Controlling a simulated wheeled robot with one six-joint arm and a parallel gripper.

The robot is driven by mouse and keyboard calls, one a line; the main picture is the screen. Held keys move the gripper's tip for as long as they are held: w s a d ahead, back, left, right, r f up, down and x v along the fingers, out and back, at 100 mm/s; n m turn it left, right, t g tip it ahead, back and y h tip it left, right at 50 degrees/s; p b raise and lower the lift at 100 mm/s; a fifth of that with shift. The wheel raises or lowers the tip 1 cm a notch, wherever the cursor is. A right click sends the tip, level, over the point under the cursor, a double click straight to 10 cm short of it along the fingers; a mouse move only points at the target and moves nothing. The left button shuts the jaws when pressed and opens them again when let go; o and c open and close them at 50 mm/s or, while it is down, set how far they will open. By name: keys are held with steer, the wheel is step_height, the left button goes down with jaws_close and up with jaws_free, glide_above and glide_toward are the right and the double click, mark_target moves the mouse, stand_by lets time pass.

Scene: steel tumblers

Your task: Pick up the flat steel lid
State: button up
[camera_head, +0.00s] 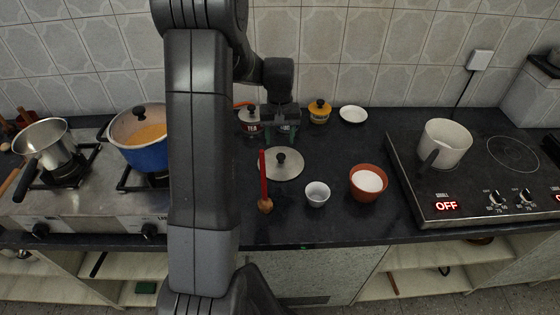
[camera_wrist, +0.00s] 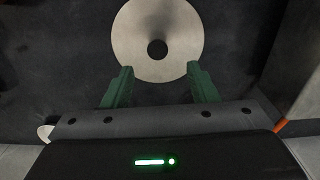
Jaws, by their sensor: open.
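The flat steel lid (camera_head: 290,170) lies on the dark counter in the middle of the head view. It is a round grey disc with a black knob at its centre. In the wrist view the lid (camera_wrist: 183,38) is at the top centre, its dark knob just beyond the fingertips and between their lines. My gripper (camera_head: 281,137) hangs above the counter behind the lid, apart from it.
A red-handled wooden spoon (camera_head: 264,185) lies by the lid's left edge. A small white bowl (camera_head: 317,195) and a brown bowl of white contents (camera_head: 366,192) stand to the front right. Jars (camera_head: 319,112) and a white dish (camera_head: 353,114) stand behind. The hob (camera_head: 480,170) is right.

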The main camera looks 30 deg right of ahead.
mark_target(281, 156)
steer(key=shift+d+f+p, duration=0.2)
steer(key=shift+f+p, duration=0.5)
steer(key=shift+f, duration=3.05)
steer(key=shift+c, duration=0.4)
steer(key=c, duration=1)
